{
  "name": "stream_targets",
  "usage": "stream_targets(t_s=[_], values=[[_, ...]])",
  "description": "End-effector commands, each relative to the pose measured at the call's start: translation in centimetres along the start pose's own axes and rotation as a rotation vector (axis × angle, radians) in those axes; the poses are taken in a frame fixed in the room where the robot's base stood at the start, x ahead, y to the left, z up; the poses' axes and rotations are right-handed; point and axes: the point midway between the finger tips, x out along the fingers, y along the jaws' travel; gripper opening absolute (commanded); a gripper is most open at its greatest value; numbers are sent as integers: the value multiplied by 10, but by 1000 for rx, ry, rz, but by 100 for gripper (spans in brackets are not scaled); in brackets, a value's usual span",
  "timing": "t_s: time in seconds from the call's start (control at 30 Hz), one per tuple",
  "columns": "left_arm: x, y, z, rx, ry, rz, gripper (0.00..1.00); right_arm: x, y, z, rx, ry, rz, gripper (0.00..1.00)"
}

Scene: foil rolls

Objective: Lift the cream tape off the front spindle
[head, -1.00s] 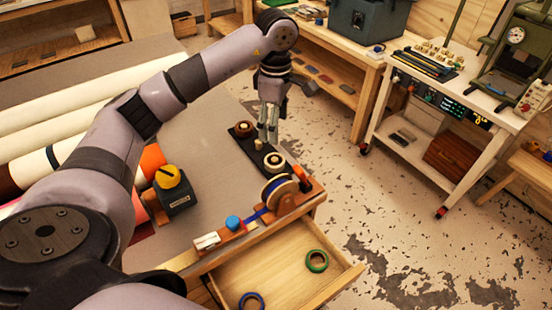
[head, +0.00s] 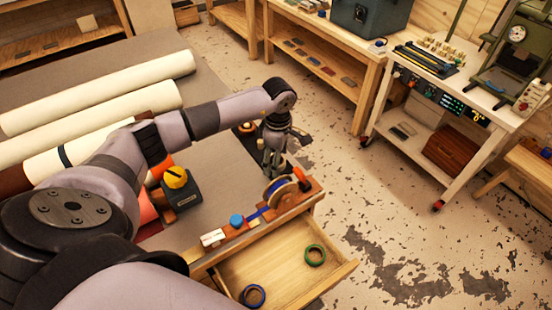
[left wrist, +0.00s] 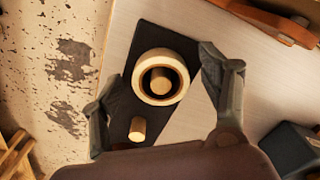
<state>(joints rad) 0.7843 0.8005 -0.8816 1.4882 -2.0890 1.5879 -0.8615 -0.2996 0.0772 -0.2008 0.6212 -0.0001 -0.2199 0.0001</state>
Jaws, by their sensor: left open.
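In the left wrist view, the cream tape (left wrist: 142,88) is a thick ring with a dark inner core, sitting around a wooden spindle (left wrist: 161,80) on a dark base board (left wrist: 150,36). A bare wooden spindle (left wrist: 138,128) stands beside it. My left gripper (left wrist: 160,66) is open above the tape, with one finger on each side and gaps between. In the head view my left gripper (head: 272,158) is over the front of the board and largely hides the cream tape. My right gripper is not in view.
A tape dispenser with a blue roll (head: 277,190) stands at the bench edge near the gripper. An open drawer (head: 285,272) holds a green ring (head: 315,255) and a blue ring (head: 253,295).

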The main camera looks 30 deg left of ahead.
Motion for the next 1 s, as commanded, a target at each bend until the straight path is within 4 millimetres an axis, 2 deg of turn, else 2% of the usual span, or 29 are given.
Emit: stream_targets(t_s=[0.17,0.9,1.0], values=[[1,0,0,0,0,0,69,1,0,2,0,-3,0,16],[0,0,0,0,0,1,21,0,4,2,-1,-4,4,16],[0,0,0,0,0,1,18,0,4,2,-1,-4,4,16]])
